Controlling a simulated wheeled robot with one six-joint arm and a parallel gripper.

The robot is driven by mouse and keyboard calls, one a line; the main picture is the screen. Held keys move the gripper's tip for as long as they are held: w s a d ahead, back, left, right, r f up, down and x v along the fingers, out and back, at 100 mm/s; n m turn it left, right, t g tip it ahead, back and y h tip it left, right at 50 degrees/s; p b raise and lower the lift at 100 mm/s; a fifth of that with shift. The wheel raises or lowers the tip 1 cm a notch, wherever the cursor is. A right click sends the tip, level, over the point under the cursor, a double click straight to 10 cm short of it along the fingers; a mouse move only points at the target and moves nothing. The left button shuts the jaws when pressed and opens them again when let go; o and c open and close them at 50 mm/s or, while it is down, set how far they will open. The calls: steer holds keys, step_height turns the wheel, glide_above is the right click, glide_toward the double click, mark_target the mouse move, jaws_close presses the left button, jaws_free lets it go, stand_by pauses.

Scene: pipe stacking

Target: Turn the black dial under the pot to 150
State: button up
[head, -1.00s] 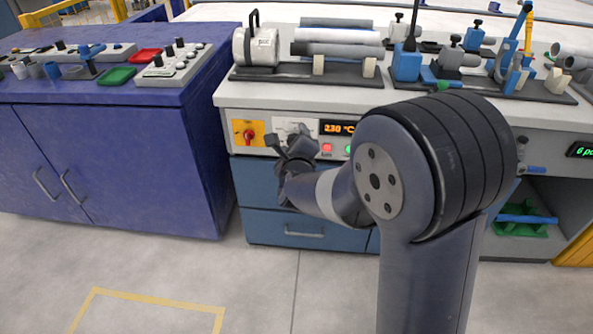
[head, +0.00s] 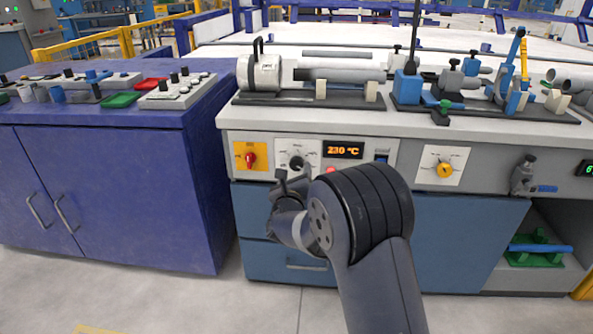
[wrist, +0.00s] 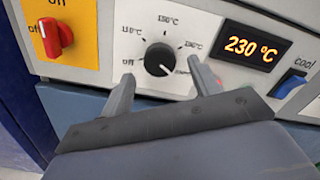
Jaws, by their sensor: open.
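The black dial (head: 297,162) sits on a white plate in the bench front, below the white, black-handled pot (head: 259,73). In the wrist view the dial (wrist: 158,59) has "off", "110", "150" and "190" marks around it, 150 at the top. Its white pointer line points to the lower right, towards a partly hidden label. The display (wrist: 250,47) reads 230 °C. My gripper (wrist: 160,73) is open and empty, its fingers either side of the dial's lower part in the picture; contact cannot be told. In the head view my gripper (head: 288,182) is just below the dial.
A red knob (wrist: 53,37) on a yellow plate is left of the dial. A blue switch (wrist: 290,86) marked "cool" is right of the display. A yellow dial (head: 444,169) is farther right. A blue cabinet (head: 110,190) stands at left.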

mark_target(297, 166)
steer(key=shift+w+d, duration=0.1)
steer(key=shift+w, duration=1.55)
steer(key=shift+c, duration=0.2)
steer(key=c, duration=0.9)
